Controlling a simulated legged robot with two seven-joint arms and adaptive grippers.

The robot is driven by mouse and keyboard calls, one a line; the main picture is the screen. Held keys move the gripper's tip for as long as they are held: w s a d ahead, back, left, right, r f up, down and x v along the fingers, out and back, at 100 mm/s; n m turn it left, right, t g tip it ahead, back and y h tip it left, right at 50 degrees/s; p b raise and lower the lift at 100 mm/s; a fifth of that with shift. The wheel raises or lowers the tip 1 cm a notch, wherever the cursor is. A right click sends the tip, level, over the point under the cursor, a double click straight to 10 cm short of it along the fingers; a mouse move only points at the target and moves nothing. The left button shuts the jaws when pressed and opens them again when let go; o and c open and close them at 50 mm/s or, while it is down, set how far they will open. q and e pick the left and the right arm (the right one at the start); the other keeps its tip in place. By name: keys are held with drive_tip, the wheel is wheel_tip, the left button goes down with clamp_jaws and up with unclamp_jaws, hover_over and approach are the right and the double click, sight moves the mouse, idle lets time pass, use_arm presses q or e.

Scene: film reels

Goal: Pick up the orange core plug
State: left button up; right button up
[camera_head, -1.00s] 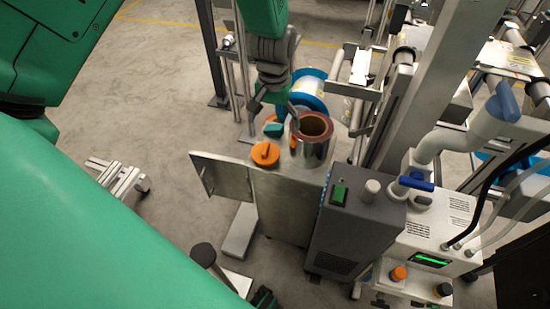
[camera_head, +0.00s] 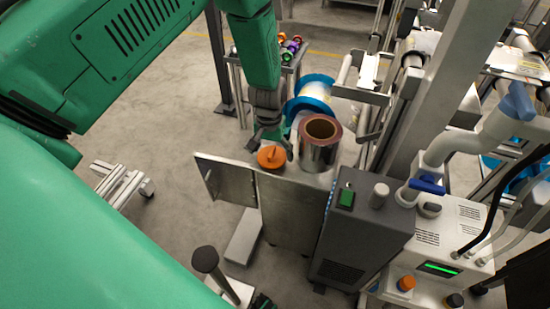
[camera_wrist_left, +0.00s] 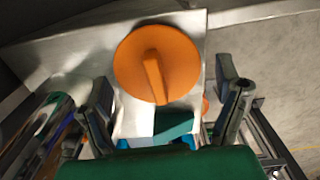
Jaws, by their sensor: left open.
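The orange core plug (camera_head: 271,158) is a round disc with a raised bar grip, lying on the metal top of a cabinet (camera_head: 298,190). It also shows in the left wrist view (camera_wrist_left: 157,63), ahead of the fingers. My left gripper (camera_head: 270,142) is at the plug's far edge in the head view, coming down from above. In the wrist view my left gripper (camera_wrist_left: 165,100) is open, one finger on each side, with nothing held between them. I cannot tell whether a finger touches the plug. My right gripper is not in view.
A shiny film roll with a brown core (camera_head: 320,143) stands close to the right of the plug. A blue-flanged reel (camera_head: 312,92) is behind. A dark grey unit with a green button (camera_head: 361,225) stands in front right. Open floor lies to the left.

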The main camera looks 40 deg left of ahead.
sight(272, 151)
use_arm(q)
drive_tip(key=shift+d+f, duration=0.2)
drive_tip(key=shift+f, duration=0.2)
drive_tip(key=shift+d, duration=0.25)
drive_tip(key=shift+a, duration=0.25)
drive_tip(key=c, duration=1)
drive_tip(key=shift+a+f, duration=0.1)
drive_tip(key=shift+a, duration=0.05)
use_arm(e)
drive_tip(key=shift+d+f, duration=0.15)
use_arm(q)
drive_tip(key=shift+r, duration=0.35)
wheel_tip(272, 151, up, 17)
drive_tip(key=p, duration=0.3)
drive_tip(key=shift+r, duration=0.2)
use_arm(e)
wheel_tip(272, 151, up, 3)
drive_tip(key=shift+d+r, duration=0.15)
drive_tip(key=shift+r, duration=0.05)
